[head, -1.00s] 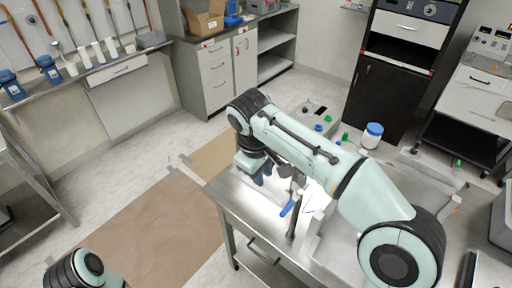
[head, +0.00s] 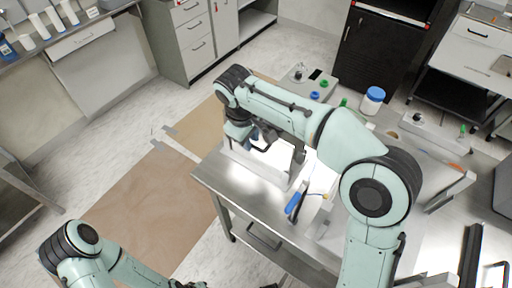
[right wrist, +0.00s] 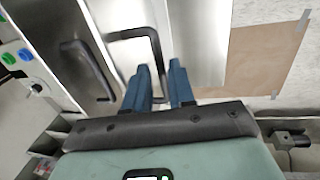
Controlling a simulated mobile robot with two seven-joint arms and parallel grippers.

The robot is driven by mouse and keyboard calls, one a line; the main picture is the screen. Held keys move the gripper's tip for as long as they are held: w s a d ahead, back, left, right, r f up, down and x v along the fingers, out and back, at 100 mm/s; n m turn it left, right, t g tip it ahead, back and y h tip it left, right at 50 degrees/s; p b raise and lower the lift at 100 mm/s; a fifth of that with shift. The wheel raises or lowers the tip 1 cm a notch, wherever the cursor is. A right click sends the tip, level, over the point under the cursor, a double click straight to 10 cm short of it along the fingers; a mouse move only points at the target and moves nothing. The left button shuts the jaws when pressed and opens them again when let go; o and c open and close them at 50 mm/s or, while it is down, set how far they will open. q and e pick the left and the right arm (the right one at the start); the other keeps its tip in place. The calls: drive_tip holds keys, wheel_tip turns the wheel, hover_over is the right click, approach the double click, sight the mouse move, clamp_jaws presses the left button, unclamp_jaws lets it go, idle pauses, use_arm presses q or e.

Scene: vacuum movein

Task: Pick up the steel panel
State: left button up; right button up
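The steel panel (head: 258,166) shows as a bright plate at the left part of the steel table, partly hidden by my right arm. In the right wrist view the shiny panel (right wrist: 122,62) has black bar handles (right wrist: 134,36). My right gripper (head: 256,138) is over the panel. Its two blue fingers (right wrist: 161,82) are apart, with one leg of a handle showing between them; I cannot tell whether they touch it. My left gripper (head: 188,284) is only partly in view at the bottom edge, away from the panel.
A blue-handled tool (head: 293,203) lies on the steel table (head: 215,178). A white jar with a blue lid (head: 373,100) and small green- and blue-capped items stand behind. Brown floor covering (head: 150,205) lies left of the table; grey cabinets stand at the back.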

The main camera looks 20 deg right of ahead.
drive_tip(key=f, duration=0.2)
drive_tip(key=w+f, duration=0.1)
drive_tip(key=f, duration=0.2)
drive_tip(key=shift+d+f, duration=0.1)
drive_tip(key=shift+w, duration=0.1)
clamp_jaws()
use_arm(q)
drive_tip(key=shift+s+f, duration=0.1)
drive_tip(key=shift+f, duration=0.2)
use_arm(e)
drive_tip(key=shift+r, duration=0.2)
drive_tip(key=shift+r, duration=0.65)
use_arm(q)
drive_tip(key=w+r+p, duration=0.5)
drive_tip(key=w+r, duration=0.1)
drive_tip(key=r, duration=0.1)
drive_tip(key=shift+t, duration=0.4)
use_arm(e)
wheel_tip(320, 180, up, 18)
drive_tip(key=shift+r, duration=0.25)
